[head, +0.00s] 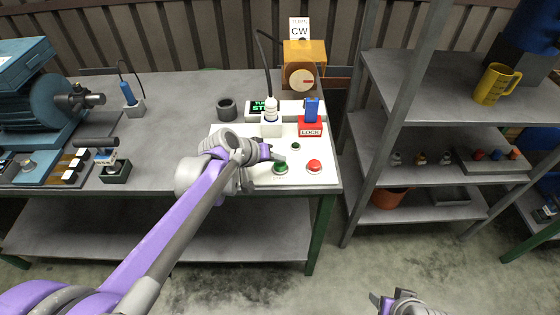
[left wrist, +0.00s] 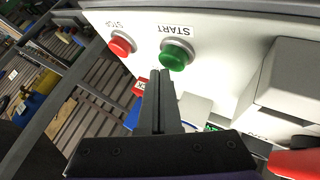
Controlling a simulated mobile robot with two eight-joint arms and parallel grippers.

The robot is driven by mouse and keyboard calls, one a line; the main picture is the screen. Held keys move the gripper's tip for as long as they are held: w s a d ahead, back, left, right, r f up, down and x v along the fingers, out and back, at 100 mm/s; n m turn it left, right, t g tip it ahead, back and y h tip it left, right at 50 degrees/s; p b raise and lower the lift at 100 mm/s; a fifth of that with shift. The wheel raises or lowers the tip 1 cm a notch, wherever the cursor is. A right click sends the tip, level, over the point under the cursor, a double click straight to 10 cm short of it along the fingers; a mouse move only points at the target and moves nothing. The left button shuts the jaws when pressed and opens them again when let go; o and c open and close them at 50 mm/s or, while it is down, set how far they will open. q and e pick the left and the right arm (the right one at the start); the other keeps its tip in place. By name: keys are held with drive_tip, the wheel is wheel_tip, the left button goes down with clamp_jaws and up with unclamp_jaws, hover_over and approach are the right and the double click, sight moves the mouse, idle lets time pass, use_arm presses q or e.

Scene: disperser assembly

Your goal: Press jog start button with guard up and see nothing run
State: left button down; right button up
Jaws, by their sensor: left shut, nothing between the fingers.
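The white control panel (head: 325,180) carries a green button (head: 280,168) and a red button (head: 314,166) near its front edge. In the left wrist view the green button (left wrist: 176,55) is labelled START and the red one (left wrist: 121,44) STOP. My left gripper (head: 279,154) is shut and empty, just behind the green button in the head view. In the left wrist view its closed fingertips (left wrist: 160,74) point toward the green button, seemingly apart from it. My right gripper (head: 385,300) is at the bottom edge; its finger opening is unclear. I cannot identify the guard for certain.
An orange box (head: 305,50) with a dial stands behind. A shelf upright (head: 378,130) rises at the right.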

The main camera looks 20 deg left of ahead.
use_arm(q)
drive_tip(key=shift+r, duration=0.35)
drive_tip(key=shift+r, duration=0.1)
wheel_tip(320, 180, up, 5)
drive_tip(key=p, duration=0.4)
idle(0.4)
idle(0.3)
drive_tip(key=m+g+y+p, duration=0.1)
drive_tip(key=y+p, duration=0.1)
approach(278, 167)
drive_tip(key=s+d+r, duration=0.1)
drive_tip(key=s+d, duration=0.2)
drive_tip(key=s, duration=0.4)
drive_tip(key=s+a+f+y+p, duration=0.1)
drive_tip(key=s, duration=0.5)
drive_tip(key=s+a+f+m+g+y, duration=0.1)
drive_tip(key=s+a+f+y, duration=0.1)
drive_tip(key=s, duration=0.5)
drive_tip(key=shift+s+f+m+p, duration=0.2)
drive_tip(key=shift+f+m+p, duration=0.1)
drive_tip(key=shift+f+p, duration=0.1)
